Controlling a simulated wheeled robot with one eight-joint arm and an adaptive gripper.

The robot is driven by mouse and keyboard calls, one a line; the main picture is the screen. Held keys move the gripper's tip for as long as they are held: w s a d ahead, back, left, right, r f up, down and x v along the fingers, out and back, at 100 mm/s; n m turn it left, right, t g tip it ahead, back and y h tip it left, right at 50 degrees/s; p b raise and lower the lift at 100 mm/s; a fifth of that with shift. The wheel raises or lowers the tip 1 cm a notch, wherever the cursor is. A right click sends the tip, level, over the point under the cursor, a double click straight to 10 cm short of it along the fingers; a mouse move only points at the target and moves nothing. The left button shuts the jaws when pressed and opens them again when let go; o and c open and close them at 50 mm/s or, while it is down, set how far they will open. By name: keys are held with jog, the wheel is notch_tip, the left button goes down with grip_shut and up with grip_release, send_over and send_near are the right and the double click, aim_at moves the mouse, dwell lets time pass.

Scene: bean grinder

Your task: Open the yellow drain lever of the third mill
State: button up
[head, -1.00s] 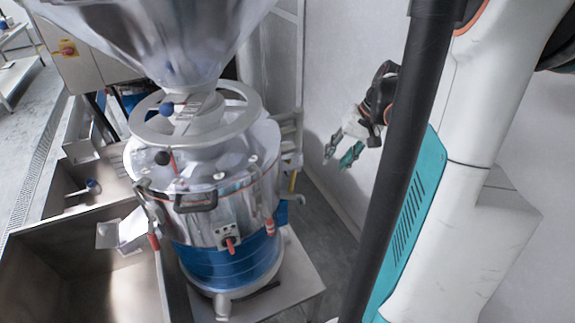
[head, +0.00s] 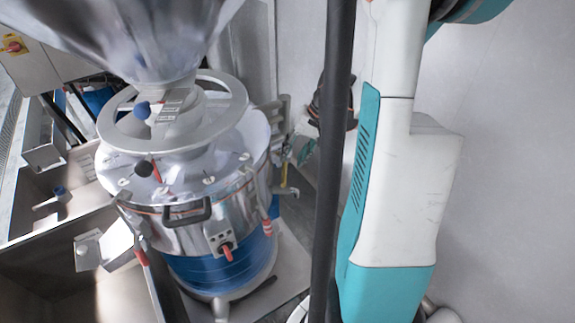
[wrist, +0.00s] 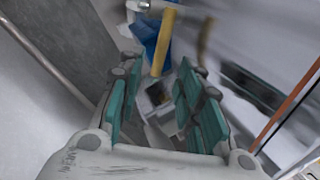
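The mill (head: 205,190) is a silver drum with a blue base under a large steel hopper. A yellow lever (head: 284,176) shows low at its right rear side in the head view. In the wrist view the yellow lever (wrist: 163,42) stands beyond the fingertips, near the gap between them, with a blue part beside it. My gripper (wrist: 157,85) is open, with its teal pads apart and nothing between them. Contact cannot be told.
Steel bins (head: 40,255) stand at the left of the mill. A pale wall (head: 510,150) is at the right. The mill stands on a light base plate (head: 292,262). A red-handled switch (head: 226,250) is on the mill's front.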

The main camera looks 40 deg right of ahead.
aim_at(285, 169)
jog(key=shift+x, duration=2.45)
grip_shut()
